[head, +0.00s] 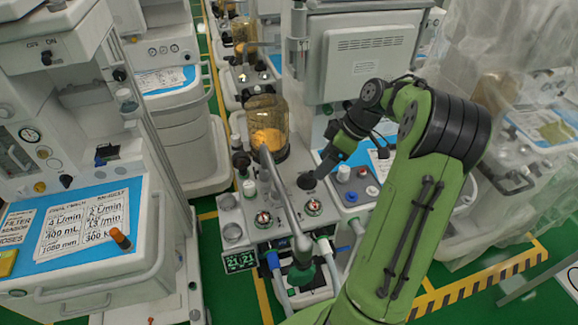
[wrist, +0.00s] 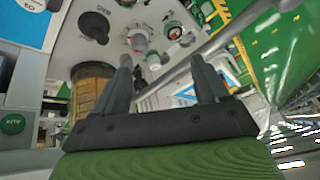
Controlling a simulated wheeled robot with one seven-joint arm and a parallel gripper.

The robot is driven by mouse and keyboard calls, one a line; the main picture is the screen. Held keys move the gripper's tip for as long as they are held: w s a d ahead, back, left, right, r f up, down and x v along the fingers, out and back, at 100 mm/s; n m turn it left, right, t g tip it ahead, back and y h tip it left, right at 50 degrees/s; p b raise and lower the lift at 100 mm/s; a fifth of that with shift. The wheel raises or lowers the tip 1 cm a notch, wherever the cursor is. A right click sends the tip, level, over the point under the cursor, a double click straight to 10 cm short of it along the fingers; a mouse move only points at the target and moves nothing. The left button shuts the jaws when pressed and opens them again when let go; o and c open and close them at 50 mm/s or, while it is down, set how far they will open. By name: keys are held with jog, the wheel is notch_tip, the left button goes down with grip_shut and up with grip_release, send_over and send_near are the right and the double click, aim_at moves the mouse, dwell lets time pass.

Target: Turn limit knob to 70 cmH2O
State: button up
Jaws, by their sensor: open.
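My gripper (head: 325,168) is above the top panel (head: 285,190) of the middle cart in the head view, pointing down and left. In the wrist view my gripper (wrist: 162,66) shows two dark fingers spread apart with nothing held between them. A black round knob (head: 306,181) stands on the panel just below the fingertips in the head view. A black knob (wrist: 94,27) with a small label shows up and left of the fingers in the wrist view. A pale knob (wrist: 138,42) lies just beyond the fingertips. I cannot read any 70 mark, nor tell for certain which knob is the limit knob.
An amber canister (head: 267,125) stands behind the panel. A grey tube (head: 280,195) arches over it. A green-digit display (head: 240,261) hangs at the front edge. Another cart (head: 75,230) stands at the left.

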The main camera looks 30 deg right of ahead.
jog(key=s+a+r+m+h, duration=0.1)
jog(key=a+r, duration=0.2)
jog(key=a, duration=0.3)
jog(key=s+a+r+m+h, duration=0.1)
jog(key=a+r+h, duration=0.1)
jog(key=a+r, duration=0.2)
jog(key=a, duration=0.3)
jog(key=shift+g, duration=0.4)
jog(key=shift+s+f, duration=0.1)
